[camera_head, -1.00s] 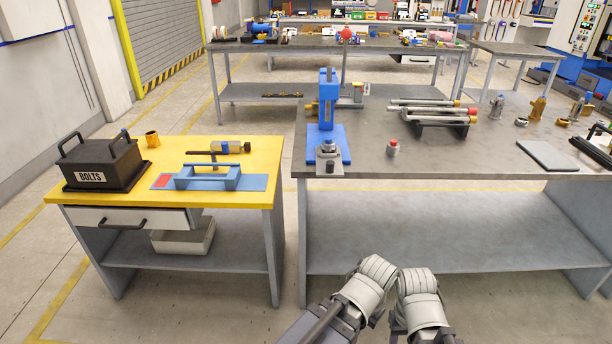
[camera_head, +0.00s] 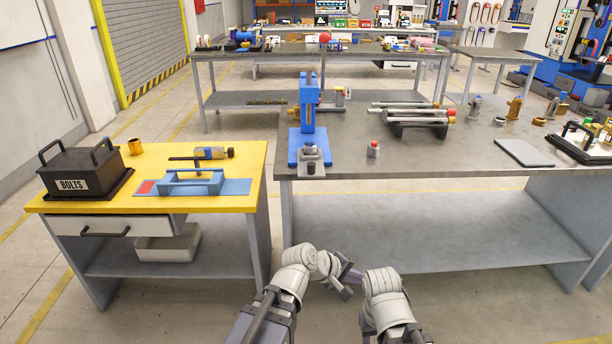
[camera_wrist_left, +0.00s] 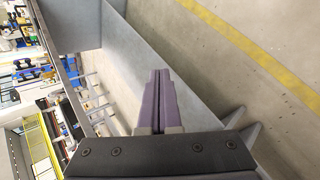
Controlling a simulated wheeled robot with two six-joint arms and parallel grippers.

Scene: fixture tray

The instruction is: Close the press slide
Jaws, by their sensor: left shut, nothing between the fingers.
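The press (camera_head: 307,117) is a blue upright column on a blue base plate at the front left of the grey workbench. Its grey slide (camera_head: 311,161), with a small knob on top, sits at the front of the base, near the bench edge. My left gripper (camera_head: 351,273) is low in front of the bench, well short of the press, pointing right. In the left wrist view its purple fingers (camera_wrist_left: 158,100) are together with nothing between them. My right arm shows at the bottom; its fingers cannot be made out.
A yellow table (camera_head: 200,203) at left carries a black bolts box (camera_head: 85,173) and a blue fixture (camera_head: 192,184). On the grey workbench (camera_head: 420,166) are a red-topped cylinder (camera_head: 374,149), a rod rack (camera_head: 412,128) and a grey plate (camera_head: 524,152). The space before the bench is clear.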

